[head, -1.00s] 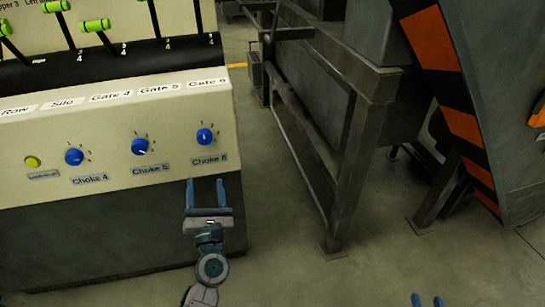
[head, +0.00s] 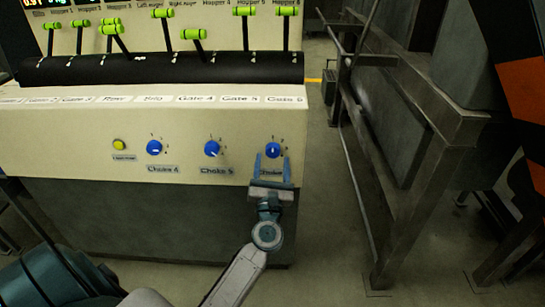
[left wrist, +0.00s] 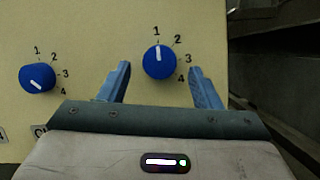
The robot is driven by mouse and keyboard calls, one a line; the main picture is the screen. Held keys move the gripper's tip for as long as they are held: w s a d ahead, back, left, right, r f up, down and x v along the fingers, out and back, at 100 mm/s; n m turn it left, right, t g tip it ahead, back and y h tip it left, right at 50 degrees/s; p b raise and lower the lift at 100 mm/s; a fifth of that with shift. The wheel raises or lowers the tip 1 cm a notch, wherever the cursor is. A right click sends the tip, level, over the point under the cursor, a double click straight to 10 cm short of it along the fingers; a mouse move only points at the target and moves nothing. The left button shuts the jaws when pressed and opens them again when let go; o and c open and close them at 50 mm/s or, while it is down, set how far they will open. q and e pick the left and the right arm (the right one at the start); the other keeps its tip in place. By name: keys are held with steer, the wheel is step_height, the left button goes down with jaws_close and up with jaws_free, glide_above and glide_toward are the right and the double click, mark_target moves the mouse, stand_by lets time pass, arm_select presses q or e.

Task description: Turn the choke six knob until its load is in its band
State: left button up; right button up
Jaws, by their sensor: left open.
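The choke six knob (head: 272,150) is a round blue dial with a white pointer on the right end of the console's front panel. In the left wrist view the same knob (left wrist: 159,62) has its pointer near the 1 mark. My left gripper (head: 272,165) is open just below it in the head view, partly covering its label. In the left wrist view the open fingers (left wrist: 163,85) point toward the panel with the knob between and beyond their tips, not gripped. My right gripper does not show in the head view now.
The choke five knob (head: 212,149), choke four knob (head: 154,148) and a yellow button (head: 119,145) are left on the same panel (head: 60,135). Green-handled levers (head: 195,34) stand above. A grey metal frame (head: 420,110) stands to the right, with floor between.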

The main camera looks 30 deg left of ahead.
arm_select(q)
steer(key=shift+x, duration=0.8)
steer(key=shift+c, duration=0.5)
